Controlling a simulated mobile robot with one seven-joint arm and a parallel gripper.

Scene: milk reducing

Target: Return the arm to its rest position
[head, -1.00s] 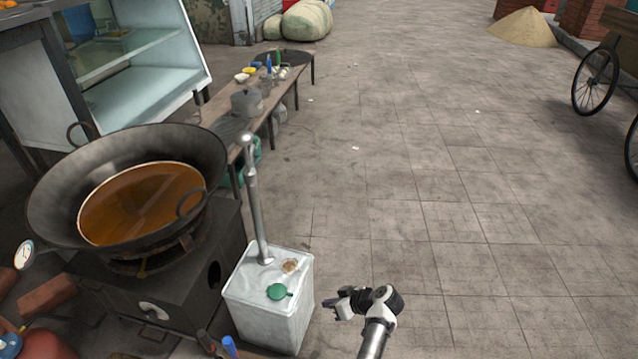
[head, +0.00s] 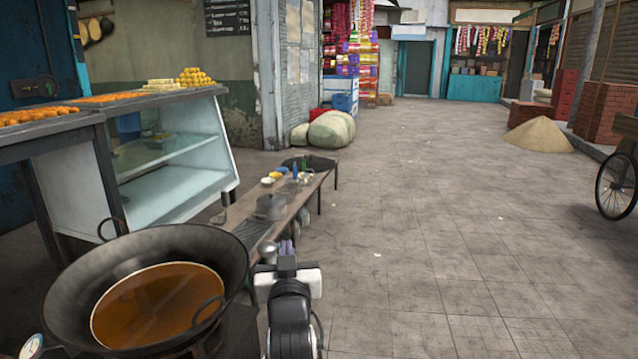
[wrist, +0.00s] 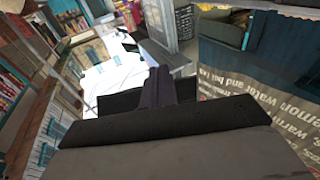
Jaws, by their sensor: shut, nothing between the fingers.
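My arm stands upright in the lower middle of the head view, just right of the large pan. My gripper (head: 287,246) points up and away, its dark slim fingers together with nothing between them. In the wrist view the fingers of my gripper (wrist: 157,84) also show pressed together in the middle, above the wide dark gripper body. No object is held.
A large black pan (head: 228,262) of orange-brown liquid stands close on the left. Behind my gripper, a low wooden bench (head: 245,232) carries bowls and small items. A glass display case (head: 165,165) stands left. Open paved floor (head: 420,230) lies to the right.

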